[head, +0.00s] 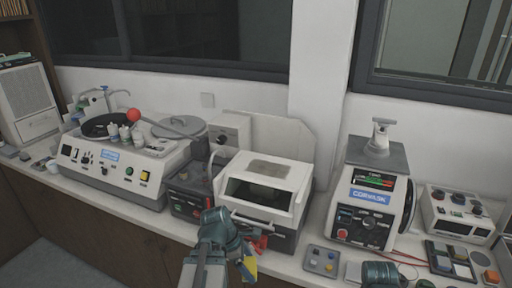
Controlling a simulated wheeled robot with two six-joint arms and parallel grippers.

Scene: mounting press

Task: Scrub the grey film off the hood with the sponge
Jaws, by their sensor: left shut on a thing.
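The hood (296,178) is the white cover with a dark front window on the machine at centre. A grey-brown film patch (268,169) lies on its flat top. My left gripper (246,258) is low in front of the hood, below its handle and apart from the film. It is shut on the yellow sponge (251,267), of which only a small part shows beside the gripper. A teal part of my right arm shows at the bottom edge; its gripper is out of view.
A polisher with bottles (120,160) stands left of the hood. A white press (368,205) stands to the right. A red part (258,243) is close to my left gripper.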

